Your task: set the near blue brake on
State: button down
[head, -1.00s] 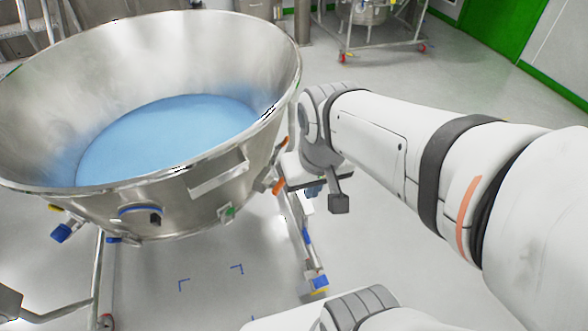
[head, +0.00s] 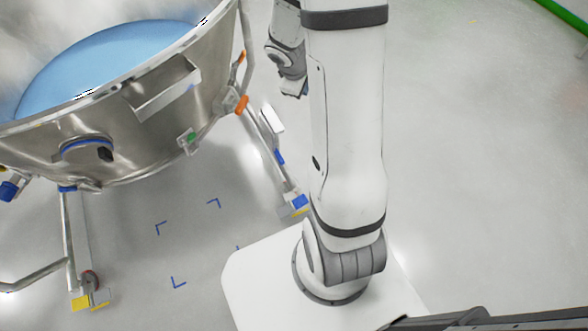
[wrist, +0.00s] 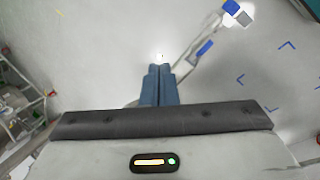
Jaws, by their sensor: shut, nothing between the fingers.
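A wheeled steel bowl stand fills the left of the head view. A blue brake pedal (head: 300,202) sits at the foot of its near right leg, above a yellow patch, close to my arm's base. In the wrist view a blue pedal (wrist: 232,7) shows at the foot of a leg at the top edge. My gripper (wrist: 159,70) has blue-grey fingers shut together with nothing between them, pointing over bare floor. It is apart from the pedal, which lies up and to the right of the fingertips. In the head view my gripper is mostly hidden behind my arm.
The steel bowl (head: 125,135) holds blue powder and overhangs the stand. A left caster (head: 88,285) has a yellow pedal. A blue band (head: 280,157) is on the right leg. Blue corner marks lie on the floor. Open floor spreads to the right.

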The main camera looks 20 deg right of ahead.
notch_tip(320, 180, down, 12)
jog(key=w+d+n+b, duration=0.2)
jog(key=n, duration=0.1)
jog(key=n+g+y+b, duration=0.2)
jog(key=n+y+b, duration=0.45)
jog(key=b, duration=0.75)
send_over(300, 201)
jog(key=shift+n+h, duration=0.35)
notch_tip(300, 201, down, 44)
jog(key=shift+w+d+f, duration=0.1)
jog(key=shift+d+f+b, duration=0.25)
jog(key=shift+f+b, duration=0.1)
jog(key=shift+f, duration=0.2)
jog(key=shift+d, duration=0.15)
